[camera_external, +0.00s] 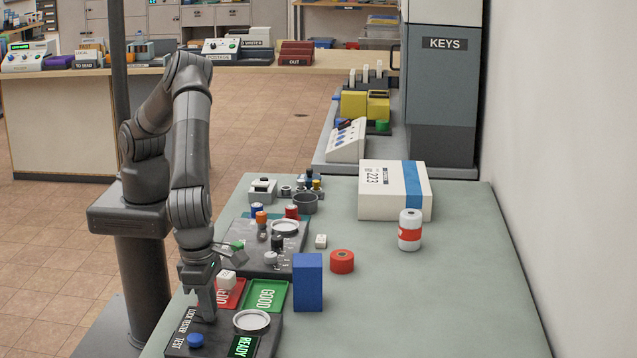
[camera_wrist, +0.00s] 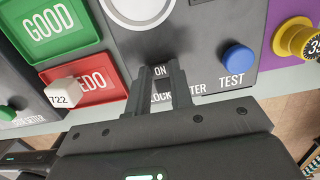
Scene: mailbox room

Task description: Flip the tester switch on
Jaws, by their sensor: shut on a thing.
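The lock tester (camera_external: 218,343) is a dark panel at the front of the table, with a blue TEST button (camera_external: 196,340), a lit green READY display (camera_external: 243,346) and a round silver plate (camera_external: 252,320). My gripper (camera_external: 207,314) points down onto the tester's left part. In the wrist view my gripper's two fingers (camera_wrist: 163,78) stand close together around the spot just below the ON label (camera_wrist: 160,71). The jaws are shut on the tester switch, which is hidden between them. The blue button (camera_wrist: 238,58) is to the right, apart from the fingers.
Behind the tester are a red REDO tray (camera_external: 236,299) with a white cube (camera_external: 226,280) and a green GOOD tray (camera_external: 265,296). A blue block (camera_external: 308,282) stands at their right. A yellow knob (camera_wrist: 298,38) is right of the tester. The table's right side is mostly clear.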

